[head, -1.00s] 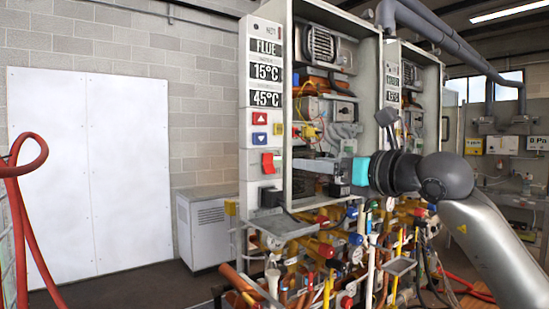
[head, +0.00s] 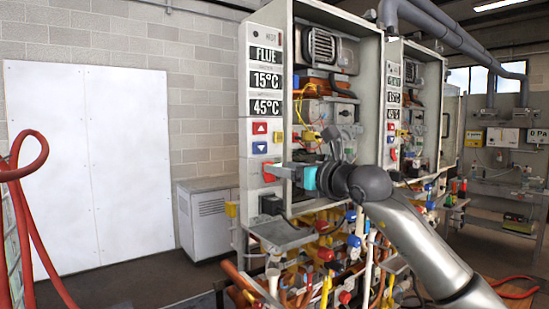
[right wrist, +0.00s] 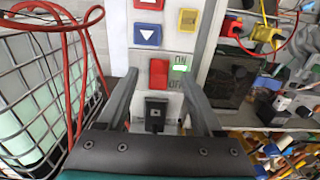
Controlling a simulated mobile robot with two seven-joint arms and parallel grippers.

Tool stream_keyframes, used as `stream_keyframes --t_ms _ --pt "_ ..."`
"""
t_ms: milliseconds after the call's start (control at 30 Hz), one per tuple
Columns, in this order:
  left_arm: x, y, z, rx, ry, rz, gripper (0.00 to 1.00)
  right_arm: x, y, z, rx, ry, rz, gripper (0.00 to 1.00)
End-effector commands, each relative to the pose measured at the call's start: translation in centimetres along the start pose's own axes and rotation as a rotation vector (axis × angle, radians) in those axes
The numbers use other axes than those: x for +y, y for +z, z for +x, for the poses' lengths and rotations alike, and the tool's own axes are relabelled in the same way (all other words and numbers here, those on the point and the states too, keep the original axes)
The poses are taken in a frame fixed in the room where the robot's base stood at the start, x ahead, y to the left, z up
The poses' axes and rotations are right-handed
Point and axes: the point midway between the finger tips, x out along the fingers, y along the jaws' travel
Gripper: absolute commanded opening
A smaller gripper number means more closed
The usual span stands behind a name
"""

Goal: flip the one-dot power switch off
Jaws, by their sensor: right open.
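The near heater's red power switch (head: 268,173) is low on its front control panel, under the red and blue arrow buttons. In the right wrist view the red switch (right wrist: 158,73) is between my fingers, with a lit green indicator (right wrist: 180,64) and ON and OFF lettering beside it. My right gripper (head: 278,171) is open and empty, its fingers pointing at the panel and partly covering the switch area. In the right wrist view the open fingers (right wrist: 161,80) stand either side of the switch. I cannot make out a dot mark. My left gripper is not in view.
A black plug or socket (right wrist: 156,112) sits just below the switch. A second heater (head: 409,110) stands to the right. Pipes and valves (head: 330,255) crowd below. A red hose (head: 30,220) and wire rack (right wrist: 40,95) are at the left.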

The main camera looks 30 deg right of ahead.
Motion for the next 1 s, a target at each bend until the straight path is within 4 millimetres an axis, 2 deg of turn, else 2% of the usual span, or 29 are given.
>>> stream_keyframes --t_ms 100,300,700,1000 --pt "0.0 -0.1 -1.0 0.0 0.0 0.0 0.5 0.1 0.3 1.9 -0.001 0.001 0.002 0.68" --pt "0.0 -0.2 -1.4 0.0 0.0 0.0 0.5 0.0 0.1 3.6 -0.001 0.0 0.002 0.68" --pt "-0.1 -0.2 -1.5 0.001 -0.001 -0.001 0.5 0.0 -0.1 4.2 0.0 0.0 0.0 0.68" --pt "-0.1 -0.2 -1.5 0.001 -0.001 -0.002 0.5 0.0 0.0 4.2 0.0 0.0 0.0 0.34"
